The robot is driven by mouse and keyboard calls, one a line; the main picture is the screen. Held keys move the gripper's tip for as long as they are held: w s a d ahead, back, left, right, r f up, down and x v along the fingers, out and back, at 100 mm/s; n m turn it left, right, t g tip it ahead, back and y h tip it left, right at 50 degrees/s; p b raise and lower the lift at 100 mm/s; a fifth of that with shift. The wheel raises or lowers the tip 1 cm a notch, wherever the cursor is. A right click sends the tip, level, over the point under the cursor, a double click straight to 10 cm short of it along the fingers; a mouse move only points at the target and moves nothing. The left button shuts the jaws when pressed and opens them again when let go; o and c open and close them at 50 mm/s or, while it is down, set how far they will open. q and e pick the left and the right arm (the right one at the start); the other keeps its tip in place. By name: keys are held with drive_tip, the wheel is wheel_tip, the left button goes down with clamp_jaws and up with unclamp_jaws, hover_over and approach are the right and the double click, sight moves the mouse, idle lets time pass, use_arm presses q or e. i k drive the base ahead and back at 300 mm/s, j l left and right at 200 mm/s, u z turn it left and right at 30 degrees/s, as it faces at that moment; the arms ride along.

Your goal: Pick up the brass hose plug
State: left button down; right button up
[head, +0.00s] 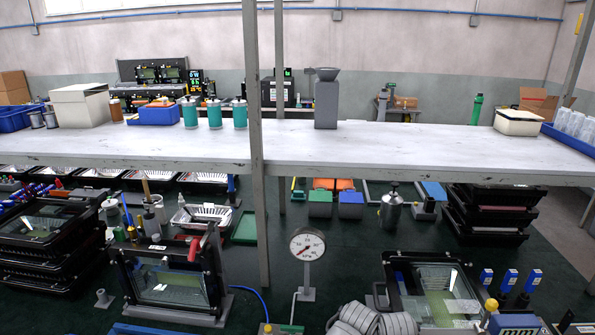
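I cannot pick out the brass hose plug for certain. Small brass-coloured pieces (133,234) stand on the dark green worktop at the left, behind the front-left floodlight housing (170,283). A yellow rounded knob (491,305) shows at the lower right, but I cannot tell what it belongs to. Neither of my grippers is in view.
A grey raised shelf (390,150) crosses the bench, and its upright post (257,200) stands in the middle. A pressure gauge (307,244) stands at front centre. Stacked housings (45,240) fill the left; another housing (435,285) stands at right. Green worktop shows between them.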

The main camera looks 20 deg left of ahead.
sight(133, 234)
drive_tip(key=u, duration=1.8)
